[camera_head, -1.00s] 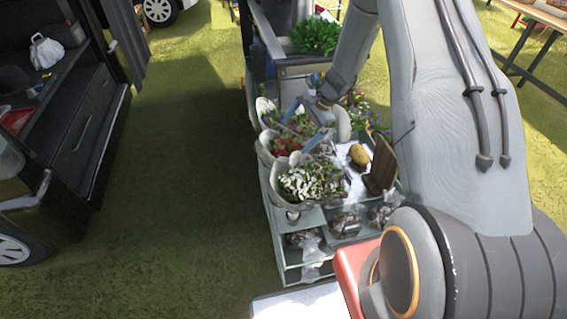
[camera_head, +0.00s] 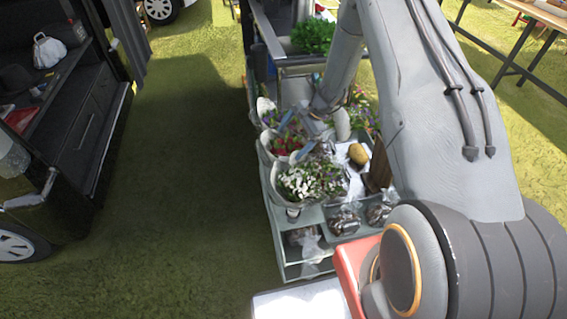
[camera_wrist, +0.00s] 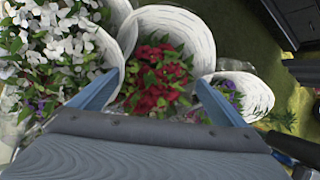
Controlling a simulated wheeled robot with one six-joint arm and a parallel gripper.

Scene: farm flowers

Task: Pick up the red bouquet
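The red bouquet (camera_wrist: 158,82) sits in a white wrapped cone in the wrist view, with red blooms and green leaves. In the head view the red bouquet (camera_head: 287,142) stands on the cart between the white flowers and a purple bouquet, partly covered by my gripper. My gripper (camera_wrist: 157,92) is open, its two blue fingers apart, one on each side of the red blooms as the wrist view shows. In the head view my gripper (camera_head: 295,134) is over the red bouquet. I cannot tell whether the fingers touch it.
White flowers (camera_head: 310,181) stand close in front of the red bouquet. A purple bouquet (camera_wrist: 230,97) is close on its other side. A brown potato-like item (camera_head: 358,154) lies on the cart (camera_head: 284,243). Open grass lies to the left.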

